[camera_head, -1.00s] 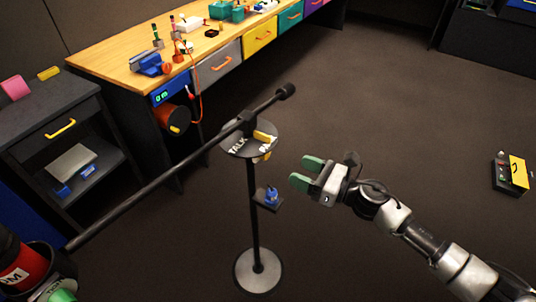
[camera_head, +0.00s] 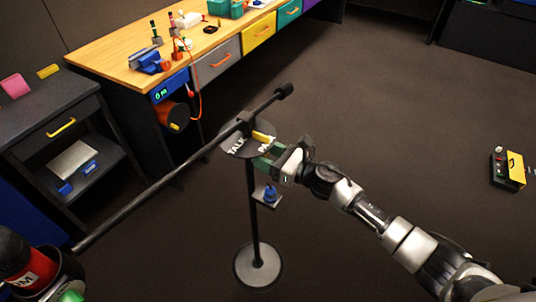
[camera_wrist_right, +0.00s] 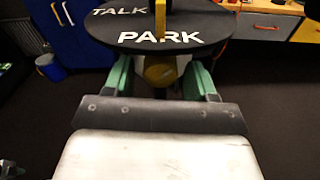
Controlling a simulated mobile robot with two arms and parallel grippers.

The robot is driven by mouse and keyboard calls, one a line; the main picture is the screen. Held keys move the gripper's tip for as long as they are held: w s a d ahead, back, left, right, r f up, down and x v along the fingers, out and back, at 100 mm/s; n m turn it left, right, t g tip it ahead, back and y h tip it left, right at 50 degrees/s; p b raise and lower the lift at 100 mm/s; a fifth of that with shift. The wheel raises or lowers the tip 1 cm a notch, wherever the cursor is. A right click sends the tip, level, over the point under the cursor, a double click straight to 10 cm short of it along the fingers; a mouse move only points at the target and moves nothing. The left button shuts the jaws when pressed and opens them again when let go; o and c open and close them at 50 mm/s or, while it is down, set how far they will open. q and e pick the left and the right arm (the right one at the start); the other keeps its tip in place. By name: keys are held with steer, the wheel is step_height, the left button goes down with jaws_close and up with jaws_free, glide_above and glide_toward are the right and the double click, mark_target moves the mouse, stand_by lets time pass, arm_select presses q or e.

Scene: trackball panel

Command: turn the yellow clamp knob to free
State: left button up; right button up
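A dark stand (camera_head: 254,215) carries a round disc lettered TALK and PARK (camera_head: 235,150); PARK also reads clearly on the disc in the right wrist view (camera_wrist_right: 105,30). A yellow pointer (camera_head: 263,137) stands on the disc's top by PARK. The round yellow clamp knob (camera_wrist_right: 160,72) is under the disc's edge in the right wrist view; in the head view my gripper hides it. My right gripper (camera_head: 264,158) is open, its green fingers on either side of the knob. Gaps show between fingers and knob.
A long dark boom (camera_head: 150,190) crosses the stand's top diagonally. A small shelf with a blue item (camera_head: 270,194) sits below on the pole. A wooden workbench (camera_head: 115,65) and a dark cabinet (camera_head: 45,110) stand behind and left.

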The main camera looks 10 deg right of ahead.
steer(key=c, duration=0.8)
steer(key=m, duration=0.4)
steer(key=o, duration=0.9)
steer(key=shift+o, duration=0.2)
steer(key=shift+s+d+f, duration=0.1)
steer(key=shift+s+d, duration=0.2)
steer(key=shift+d, duration=0.1)
steer(key=b+v, duration=0.2)
steer(key=v, duration=0.8)
